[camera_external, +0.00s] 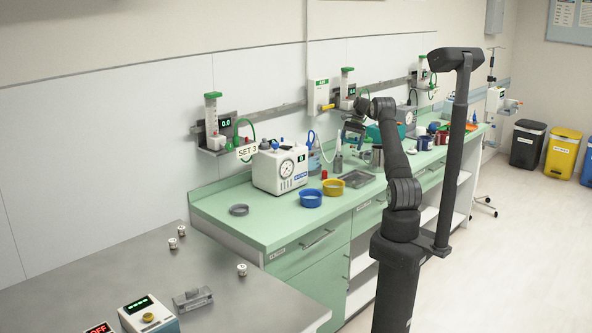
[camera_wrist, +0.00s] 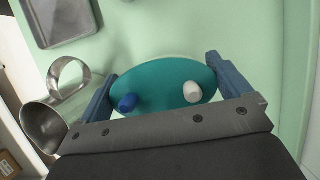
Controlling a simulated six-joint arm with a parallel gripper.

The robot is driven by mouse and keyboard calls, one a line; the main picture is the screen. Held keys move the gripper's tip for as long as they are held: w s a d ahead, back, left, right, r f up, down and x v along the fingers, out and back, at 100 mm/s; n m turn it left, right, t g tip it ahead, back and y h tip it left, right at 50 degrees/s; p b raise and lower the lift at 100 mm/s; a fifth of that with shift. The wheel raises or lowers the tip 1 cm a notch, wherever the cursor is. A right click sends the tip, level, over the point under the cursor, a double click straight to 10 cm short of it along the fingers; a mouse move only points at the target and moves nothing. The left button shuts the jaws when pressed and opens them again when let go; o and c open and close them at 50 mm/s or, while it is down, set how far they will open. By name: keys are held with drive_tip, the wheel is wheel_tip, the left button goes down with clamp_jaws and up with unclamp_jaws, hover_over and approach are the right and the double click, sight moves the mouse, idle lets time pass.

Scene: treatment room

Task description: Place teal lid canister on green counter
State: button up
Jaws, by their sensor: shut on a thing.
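The teal lid canister (camera_wrist: 165,85) shows from above in the wrist view as an oval teal lid with a blue port on its left and a white port on its right. My gripper (camera_wrist: 165,88) is shut on it, with one blue finger at each side of the lid. The canister's body is hidden below the lid. The green counter (camera_wrist: 135,28) shows around it; I cannot tell whether the base touches it. In the external view my gripper (camera_external: 354,132) is over the back part of the green counter (camera_external: 265,223), near the wall; the canister is hard to make out there.
The counter's front left is mostly clear.

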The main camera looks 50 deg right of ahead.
drive_tip(key=o, duration=0.7)
drive_tip(key=shift+f, duration=0.1)
drive_tip(key=shift+v, duration=3.9)
drive_tip(key=shift+f, duration=0.1)
drive_tip(key=x, duration=0.7)
drive_tip(key=shift+a+f, duration=0.25)
drive_tip(key=shift+f, duration=0.05)
wheel_tip(320, 180, up, 3)
drive_tip(key=shift+d+f, duration=0.1)
drive_tip(key=shift+r, duration=1)
